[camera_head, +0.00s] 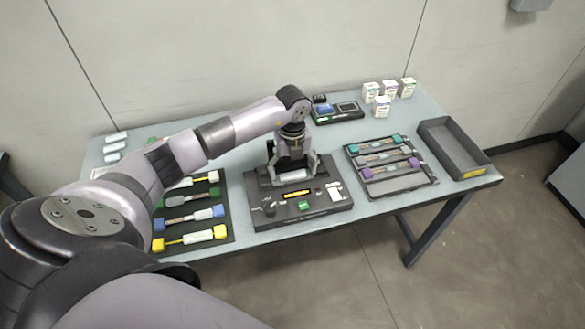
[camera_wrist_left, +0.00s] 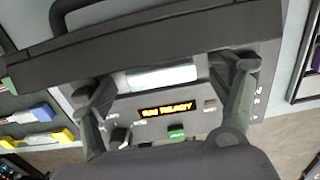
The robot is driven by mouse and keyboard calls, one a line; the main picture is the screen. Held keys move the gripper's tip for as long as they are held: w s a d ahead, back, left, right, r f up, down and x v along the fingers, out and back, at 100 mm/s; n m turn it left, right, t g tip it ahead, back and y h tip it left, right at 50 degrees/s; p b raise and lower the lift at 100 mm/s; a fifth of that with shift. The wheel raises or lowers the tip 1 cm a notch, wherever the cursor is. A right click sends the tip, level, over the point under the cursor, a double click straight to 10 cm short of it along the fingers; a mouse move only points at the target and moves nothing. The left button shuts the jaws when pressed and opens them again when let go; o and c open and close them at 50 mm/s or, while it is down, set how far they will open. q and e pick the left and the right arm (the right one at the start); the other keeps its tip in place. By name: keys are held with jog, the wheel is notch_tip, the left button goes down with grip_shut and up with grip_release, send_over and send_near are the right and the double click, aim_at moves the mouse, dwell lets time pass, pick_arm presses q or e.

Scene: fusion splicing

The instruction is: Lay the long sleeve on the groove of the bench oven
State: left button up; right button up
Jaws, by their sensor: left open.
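The dark bench oven (camera_head: 320,206) sits at the front middle of the table, with a lit orange display reading READY (camera_wrist_left: 167,106) and a green button (camera_wrist_left: 177,133). A whitish cylinder (camera_wrist_left: 161,77), which looks like the long sleeve, lies crosswise on the oven behind the display; it also shows in the head view (camera_head: 293,177). The groove under it is hidden. My left gripper (camera_head: 293,172) points down over the oven, open, with one finger beyond each end of the cylinder. In the wrist view the fingers (camera_wrist_left: 165,92) stand apart from it. My right gripper is not in view.
Left of the oven is a black mat (camera_head: 229,232) with several colour-ended pieces. A dark device (camera_head: 325,119) and small white boxes (camera_head: 382,107) stand behind.

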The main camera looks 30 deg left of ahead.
aim_at(292, 173)
pick_arm(q)
jog(key=shift+r, duration=0.45)
notch_tip(292, 173, up, 11)
jog(key=b, duration=0.2)
jog(key=shift+r, duration=0.2)
jog(key=shift+f, duration=0.1)
